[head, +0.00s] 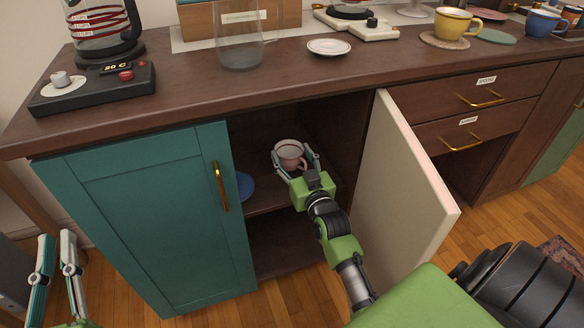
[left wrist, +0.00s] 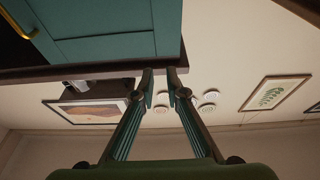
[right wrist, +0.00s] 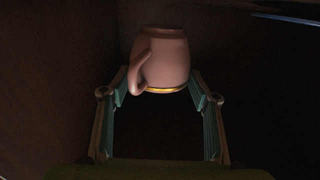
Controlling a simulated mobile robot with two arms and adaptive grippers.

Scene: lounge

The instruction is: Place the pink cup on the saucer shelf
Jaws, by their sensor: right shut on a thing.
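The pink cup (head: 288,151), with a pale inside, is upright inside the open cabinet section. My right gripper (head: 297,160) is shut on it, one finger on each side. A blue saucer (head: 245,186) lies at left on the inner shelf (head: 262,200), partly hidden by the teal door. I cannot tell whether the cup touches the shelf. My left gripper (head: 56,240) is empty at far left, its fingertips (left wrist: 160,76) a little apart.
The teal door (head: 140,220) is closed left of the opening; a pale door (head: 400,180) stands open close to my right arm.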

